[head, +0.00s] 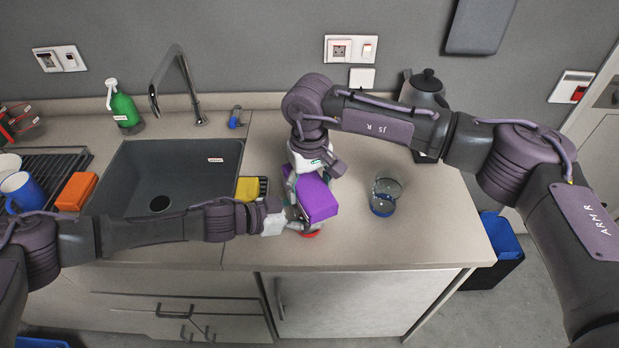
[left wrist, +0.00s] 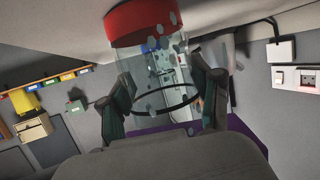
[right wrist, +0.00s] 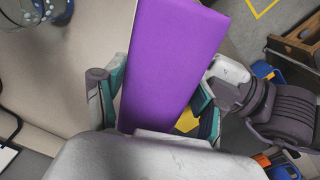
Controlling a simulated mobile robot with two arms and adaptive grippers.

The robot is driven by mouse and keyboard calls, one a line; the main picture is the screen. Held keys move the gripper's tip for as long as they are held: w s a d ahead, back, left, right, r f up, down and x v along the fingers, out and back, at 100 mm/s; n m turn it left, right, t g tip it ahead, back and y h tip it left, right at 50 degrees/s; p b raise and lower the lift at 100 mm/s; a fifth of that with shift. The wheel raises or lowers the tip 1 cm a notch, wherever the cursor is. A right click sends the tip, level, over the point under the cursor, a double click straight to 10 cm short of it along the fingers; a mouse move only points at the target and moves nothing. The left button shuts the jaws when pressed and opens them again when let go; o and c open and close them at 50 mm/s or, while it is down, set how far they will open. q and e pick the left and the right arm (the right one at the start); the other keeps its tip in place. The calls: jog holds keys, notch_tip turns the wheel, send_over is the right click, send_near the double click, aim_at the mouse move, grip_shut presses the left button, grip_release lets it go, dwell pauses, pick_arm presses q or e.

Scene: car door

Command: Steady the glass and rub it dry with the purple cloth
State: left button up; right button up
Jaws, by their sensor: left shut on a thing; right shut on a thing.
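A clear glass with a red base (left wrist: 140,24) is between the fingers of my left gripper (left wrist: 160,82) in the left wrist view, with drops on its wall. That gripper is shut on it. In the head view the glass is mostly hidden, and its red base (head: 311,234) shows at the counter's front edge. The purple cloth (head: 318,199) is a folded block held by my right gripper (head: 312,182), which is shut on it. The cloth fills the middle of the right wrist view (right wrist: 170,60). It is right at the glass; whether they touch is unclear.
A second glass with a blue base (head: 384,197) stands on the counter to the right. A dark kettle (head: 426,92) is behind it. A yellow sponge (head: 248,189) lies left of my grippers, beside the sink (head: 165,165). The counter's right end is mostly clear.

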jog(key=shift+f, duration=0.35)
jog(key=shift+f, duration=0.55)
dwell(0.8)
jog(key=shift+s, duration=0.1)
jog(key=shift+s+d, duration=0.25)
jog(key=shift+s, duration=0.2)
jog(key=shift+s+d, duration=0.2)
jog(key=shift+s, duration=0.25)
jog(key=shift+w+a, duration=0.3)
jog(key=shift+w, duration=0.35)
jog(key=shift+w+a, duration=0.3)
jog(key=shift+w, duration=0.4)
jog(key=shift+w+a, duration=0.3)
jog(key=shift+w, duration=0.35)
jog(key=shift+s+d, duration=0.3)
jog(key=shift+s, duration=0.35)
jog(key=shift+s+d, duration=0.35)
jog(key=shift+s, duration=0.35)
jog(key=shift+s+d, duration=0.3)
jog(key=shift+s, duration=0.35)
jog(key=shift+w+a, duration=0.3)
jog(key=shift+w, duration=0.35)
jog(key=shift+w+a, duration=0.35)
jog(key=shift+w, duration=0.35)
jog(key=shift+w+a, duration=0.3)
jog(key=shift+w, duration=0.35)
jog(key=shift+s, duration=0.15)
